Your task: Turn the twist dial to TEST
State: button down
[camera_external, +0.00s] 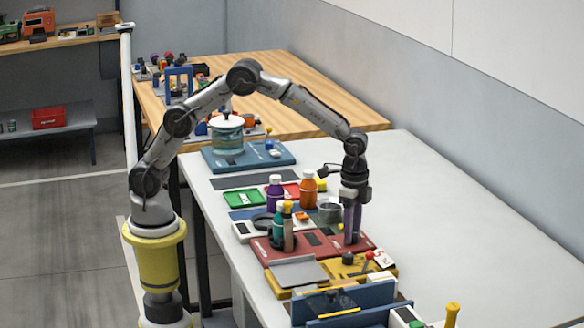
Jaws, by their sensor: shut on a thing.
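My gripper (352,228) points straight down over the right part of a dark red panel (322,253) on the white table. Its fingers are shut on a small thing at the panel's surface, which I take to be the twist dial. The fingers hide the dial almost wholly, so its pointer and the TEST mark cannot be read from here.
A yellow panel (345,267) with a red-knobbed lever lies in front. A blue board with a glass pot (227,135) is farther back. The table's right side is clear.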

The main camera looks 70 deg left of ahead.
jog(key=m, duration=0.3)
jog(key=shift+m, duration=2.3)
jog(key=c, duration=0.5)
grip_release()
jog(key=shift+r, duration=0.1)
notch_tip(320, 180, up, 14)
